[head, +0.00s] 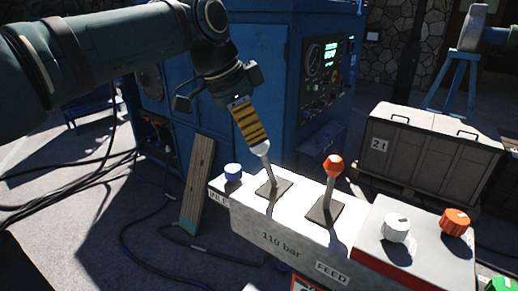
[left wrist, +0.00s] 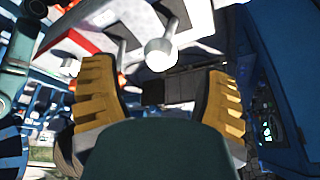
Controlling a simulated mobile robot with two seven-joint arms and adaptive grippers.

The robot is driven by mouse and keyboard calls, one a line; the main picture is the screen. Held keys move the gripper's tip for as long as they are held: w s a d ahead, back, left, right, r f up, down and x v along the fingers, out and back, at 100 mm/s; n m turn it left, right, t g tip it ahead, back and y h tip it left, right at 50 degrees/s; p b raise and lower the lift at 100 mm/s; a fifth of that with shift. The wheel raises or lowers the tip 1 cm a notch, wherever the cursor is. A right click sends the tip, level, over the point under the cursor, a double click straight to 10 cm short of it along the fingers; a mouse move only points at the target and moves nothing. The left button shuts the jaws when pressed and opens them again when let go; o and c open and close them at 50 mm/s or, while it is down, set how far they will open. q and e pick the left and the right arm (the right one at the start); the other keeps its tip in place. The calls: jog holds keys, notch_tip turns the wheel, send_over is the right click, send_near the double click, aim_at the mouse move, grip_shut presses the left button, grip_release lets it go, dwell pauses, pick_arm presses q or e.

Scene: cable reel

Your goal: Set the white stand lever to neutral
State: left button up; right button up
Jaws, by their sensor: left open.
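A lever with a white knob (head: 261,149) rises from a dark square plate on the white stand (head: 250,222) and leans to the left in the head view. A second lever with an orange knob (head: 333,165) stands to its right, leaning slightly right. My left gripper (head: 257,141) comes down from above, with its yellow-and-black fingers right at the white knob. In the left wrist view my left gripper (left wrist: 160,75) is open, and the white knob (left wrist: 160,55) shows between and just beyond the fingertips. I cannot tell whether they touch. My right gripper is out of view.
White (head: 396,228) and orange (head: 455,221) knobs sit on the right panel. A blue machine cabinet (head: 265,75) stands behind, with a grey crate (head: 430,150) at the right. A plank and cables are at the left.

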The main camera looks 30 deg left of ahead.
aim_at(259, 146)
pick_arm(q)
jog(key=shift+b+x, duration=0.3)
jog(key=shift+x, duration=2.45)
jog(key=shift+r, duration=0.1)
